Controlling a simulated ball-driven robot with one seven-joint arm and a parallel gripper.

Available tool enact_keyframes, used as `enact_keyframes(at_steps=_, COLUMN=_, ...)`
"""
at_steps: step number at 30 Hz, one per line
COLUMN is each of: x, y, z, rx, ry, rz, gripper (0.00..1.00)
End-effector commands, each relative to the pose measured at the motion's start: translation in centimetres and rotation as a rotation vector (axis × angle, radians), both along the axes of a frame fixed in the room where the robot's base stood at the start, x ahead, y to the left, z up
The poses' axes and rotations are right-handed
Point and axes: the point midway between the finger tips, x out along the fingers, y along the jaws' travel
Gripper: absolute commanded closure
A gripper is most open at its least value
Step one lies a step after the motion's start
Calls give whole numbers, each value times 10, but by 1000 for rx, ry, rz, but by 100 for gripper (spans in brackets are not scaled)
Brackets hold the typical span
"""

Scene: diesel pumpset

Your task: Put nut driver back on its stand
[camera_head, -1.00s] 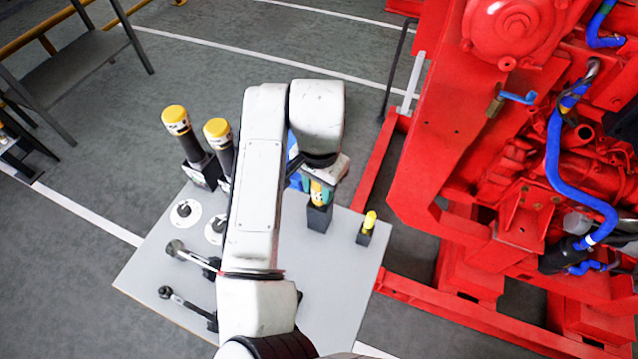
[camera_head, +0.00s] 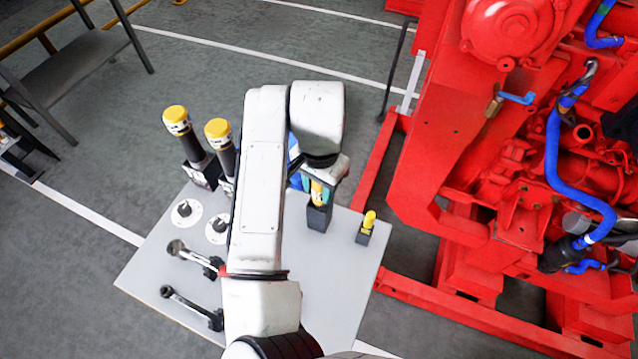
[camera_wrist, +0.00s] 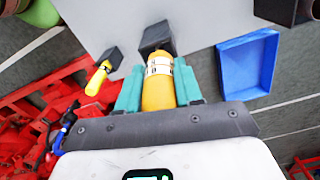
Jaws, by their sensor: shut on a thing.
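The nut driver (camera_wrist: 158,88) has a yellow handle with a white label band. My gripper (camera_wrist: 158,82) is shut on this handle, with a teal finger on either side. A dark block stand (camera_wrist: 155,37) is at the far end of the nut driver in the wrist view. In the head view the nut driver's yellow handle (camera_head: 317,192) shows just above the dark stand (camera_head: 319,217), below my gripper (camera_head: 325,187). The tool's lower end is hidden, so I cannot tell how deep it sits in the stand.
A smaller yellow-handled tool (camera_head: 369,219) stands in its own block to the right. Two yellow-capped tools (camera_head: 177,120) stand at left, with wrenches (camera_head: 190,306) nearer. The red pumpset (camera_head: 450,150) is at right.

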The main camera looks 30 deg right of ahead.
Motion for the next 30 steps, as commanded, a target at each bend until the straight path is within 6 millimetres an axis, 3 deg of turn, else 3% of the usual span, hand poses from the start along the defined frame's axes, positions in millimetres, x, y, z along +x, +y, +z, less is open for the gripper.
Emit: enact_keyframes(at_steps=30, x=0, y=0, z=-12, rx=0, ry=1, rz=0, gripper=100)
